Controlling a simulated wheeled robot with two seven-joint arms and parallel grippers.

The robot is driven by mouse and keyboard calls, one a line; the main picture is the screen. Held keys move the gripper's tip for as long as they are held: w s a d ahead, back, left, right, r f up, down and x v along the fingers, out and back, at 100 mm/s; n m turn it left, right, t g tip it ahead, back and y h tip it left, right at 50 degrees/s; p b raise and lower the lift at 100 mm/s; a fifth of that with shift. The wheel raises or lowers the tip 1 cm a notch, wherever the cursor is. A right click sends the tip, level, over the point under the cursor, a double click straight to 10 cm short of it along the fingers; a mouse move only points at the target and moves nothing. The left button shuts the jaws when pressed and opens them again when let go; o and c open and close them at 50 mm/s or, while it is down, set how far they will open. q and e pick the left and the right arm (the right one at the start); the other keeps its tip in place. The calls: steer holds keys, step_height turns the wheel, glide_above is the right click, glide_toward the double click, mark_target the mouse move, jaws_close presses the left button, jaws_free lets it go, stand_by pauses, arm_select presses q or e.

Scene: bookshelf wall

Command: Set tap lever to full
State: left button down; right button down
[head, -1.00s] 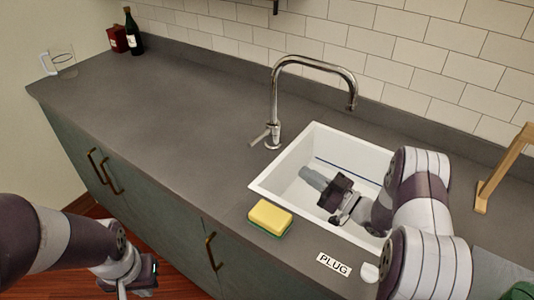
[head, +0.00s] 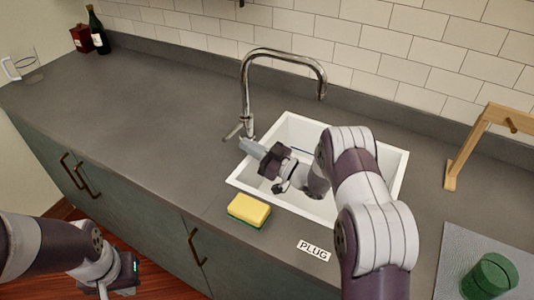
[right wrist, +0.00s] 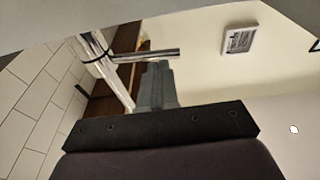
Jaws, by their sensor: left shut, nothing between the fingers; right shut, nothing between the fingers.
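The chrome tap (head: 247,95) stands behind the sink's left back corner, its spout arching right over the basin. Its short lever (head: 233,131) sticks out to the left at the base. My right gripper (head: 244,144) is shut and empty, its fingertips just in front of the tap base and lever. In the right wrist view the shut fingers (right wrist: 160,68) end right beside the lever (right wrist: 150,56), which juts from the tap post (right wrist: 108,72); I cannot tell whether they touch. My left gripper (head: 103,289) is shut, low in front of the cabinets.
The white sink (head: 238,180) lies under my right arm. A yellow-green sponge (head: 249,210) and a PLUG label (head: 314,250) are at its front edge. A wooden stand (head: 468,152) and green cup (head: 489,276) are at right.

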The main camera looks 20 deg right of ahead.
steer(key=shift+x, duration=1.45)
steer(key=shift+w+a+f+b, duration=0.1)
steer(key=shift+w+a+b, duration=0.2)
steer(key=shift+a+b, duration=0.25)
steer(key=shift+w+a+f+b, duration=0.1)
steer(key=shift+w+a+b, duration=0.15)
steer(key=shift+a+b, duration=0.2)
steer(key=shift+b+x, duration=0.9)
steer(key=shift+x, duration=0.35)
steer(key=b+v, duration=0.1)
steer(key=v, duration=1.1)
steer(key=shift+s+d, duration=0.15)
steer(key=shift+s, duration=0.1)
